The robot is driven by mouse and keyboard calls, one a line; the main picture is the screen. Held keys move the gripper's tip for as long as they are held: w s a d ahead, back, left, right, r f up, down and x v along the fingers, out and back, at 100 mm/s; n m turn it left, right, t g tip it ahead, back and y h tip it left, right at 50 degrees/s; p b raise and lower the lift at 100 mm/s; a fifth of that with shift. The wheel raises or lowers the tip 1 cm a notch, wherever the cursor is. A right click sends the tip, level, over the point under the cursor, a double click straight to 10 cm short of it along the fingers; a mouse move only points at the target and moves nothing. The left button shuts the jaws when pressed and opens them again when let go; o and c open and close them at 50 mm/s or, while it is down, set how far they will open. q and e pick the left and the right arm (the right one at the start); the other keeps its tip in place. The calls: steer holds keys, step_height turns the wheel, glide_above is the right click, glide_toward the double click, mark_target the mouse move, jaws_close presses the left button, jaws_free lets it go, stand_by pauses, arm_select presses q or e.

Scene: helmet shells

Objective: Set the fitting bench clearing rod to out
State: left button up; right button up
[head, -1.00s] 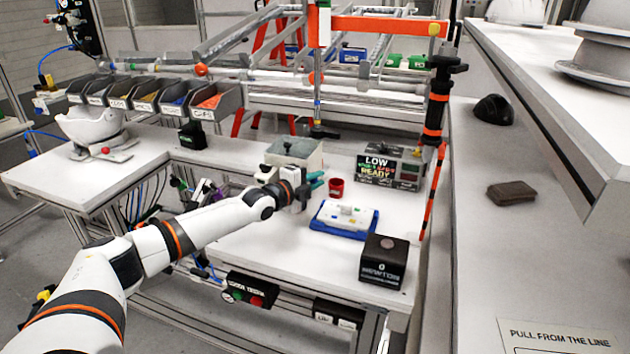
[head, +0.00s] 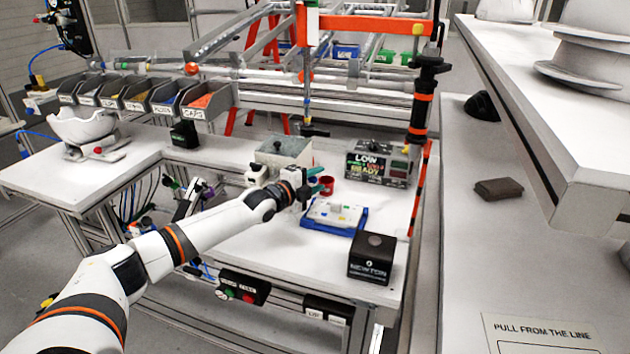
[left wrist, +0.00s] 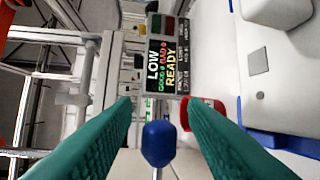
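My left gripper (head: 320,183) reaches over the bench from the left, beside the red cup (head: 327,184). Its two teal fingers are apart in the left wrist view (left wrist: 160,115). A blue knob (left wrist: 158,143) on a thin grey shaft shows between them there, with no clear contact on either finger. It may be the clearing rod's end; the rest of the rod is hidden, and I cannot make the knob out in the head view. The fitting bench (head: 270,230) has a white top. My right gripper is not in view.
The display box reading LOW and READY (head: 378,163) stands behind the cup. A blue-edged tray (head: 334,216) and a black box (head: 372,258) lie in front. A grey-topped box (head: 284,152) stands behind the gripper. A vertical rod (head: 307,90) hangs above the bench.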

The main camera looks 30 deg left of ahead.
arm_select(q)
steer(key=shift+s, duration=0.1)
steer(key=shift+s+a+f, duration=0.1)
steer(key=shift+s+a, duration=0.05)
steer(key=shift+s, duration=0.45)
steer(key=b+v, duration=0.1)
steer(key=v, duration=0.9)
steer(key=shift+s+r, duration=0.25)
steer(key=shift+s, duration=0.05)
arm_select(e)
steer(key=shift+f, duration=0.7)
